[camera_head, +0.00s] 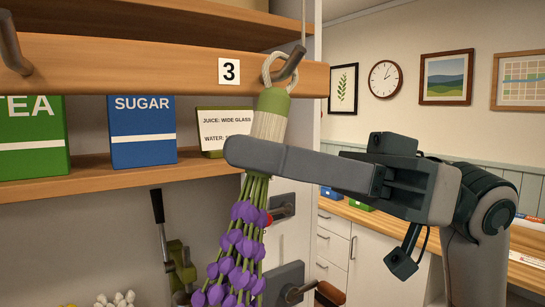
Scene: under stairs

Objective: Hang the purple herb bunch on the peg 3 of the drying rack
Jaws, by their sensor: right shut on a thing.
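The purple herb bunch (236,245) hangs upright with its flowers down. Its stems are wrapped in pale twine under a green top, with a cord loop (268,68) above. My right gripper (245,152) is shut on the bunch just below the wrap. The dark peg (291,64) beside the number 3 label (229,71) sticks out of the wooden rail of the drying rack (130,66). The loop overlaps the peg in the picture; I cannot tell for sure whether it is around it. My left gripper is not in view.
Another peg (12,45) is at the far left of the rail. Behind it, a green tea box (32,140), a blue sugar box (142,130) and a note card (212,128) stand on a shelf (100,180). A counter (350,212) lies behind my right arm.

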